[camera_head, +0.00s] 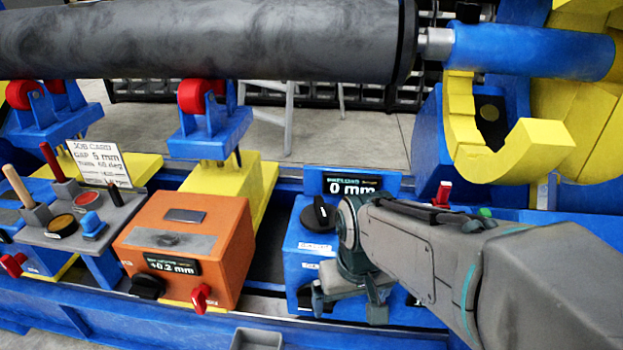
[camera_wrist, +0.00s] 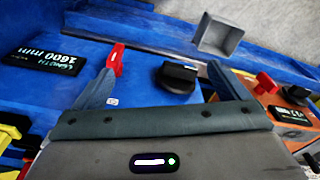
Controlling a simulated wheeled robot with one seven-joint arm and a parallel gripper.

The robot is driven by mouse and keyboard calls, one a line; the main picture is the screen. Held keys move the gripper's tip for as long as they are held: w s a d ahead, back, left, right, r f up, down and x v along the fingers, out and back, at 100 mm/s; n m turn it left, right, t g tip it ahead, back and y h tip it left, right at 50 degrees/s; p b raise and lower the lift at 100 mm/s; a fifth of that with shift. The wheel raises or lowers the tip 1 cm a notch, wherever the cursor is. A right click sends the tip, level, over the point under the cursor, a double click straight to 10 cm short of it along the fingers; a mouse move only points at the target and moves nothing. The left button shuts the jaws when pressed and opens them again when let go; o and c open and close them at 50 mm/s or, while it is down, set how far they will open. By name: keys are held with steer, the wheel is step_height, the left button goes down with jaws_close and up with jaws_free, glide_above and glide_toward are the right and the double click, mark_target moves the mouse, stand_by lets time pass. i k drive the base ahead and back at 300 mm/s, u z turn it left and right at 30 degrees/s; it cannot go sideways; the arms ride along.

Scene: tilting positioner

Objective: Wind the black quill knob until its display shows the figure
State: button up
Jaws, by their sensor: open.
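A black knob (camera_head: 319,214) with a pale mark sits on top of the blue box (camera_head: 300,245), beside a display (camera_head: 352,185) reading 0 mm. Its small heading is too blurred to read, so I cannot confirm it is the quill knob. In the wrist view, another black knob (camera_wrist: 177,76) lies beyond and between the two fingers of my gripper (camera_wrist: 163,68), apart from them. My gripper (camera_head: 347,305) is open and empty at the front of the blue box. The job card (camera_head: 98,161) shows GAP 5 mm and a turn line, apparently 60 deg.
A red lever (camera_wrist: 115,58) is beside my left finger in the wrist view, near a display (camera_wrist: 45,57) reading 1600 mm. The orange box (camera_head: 190,235) at left has a +0.2 mm display, black knob (camera_head: 148,285) and red lever (camera_head: 200,298). A grey roller (camera_head: 220,40) spans above.

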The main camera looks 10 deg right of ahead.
mark_target(318, 217)
steer(key=k, duration=1)
steer(key=u, duration=0.85)
steer(key=i, duration=0.8)
steer(key=z, duration=0.45)
steer(key=i, duration=0.65)
steer(key=z, duration=0.5)
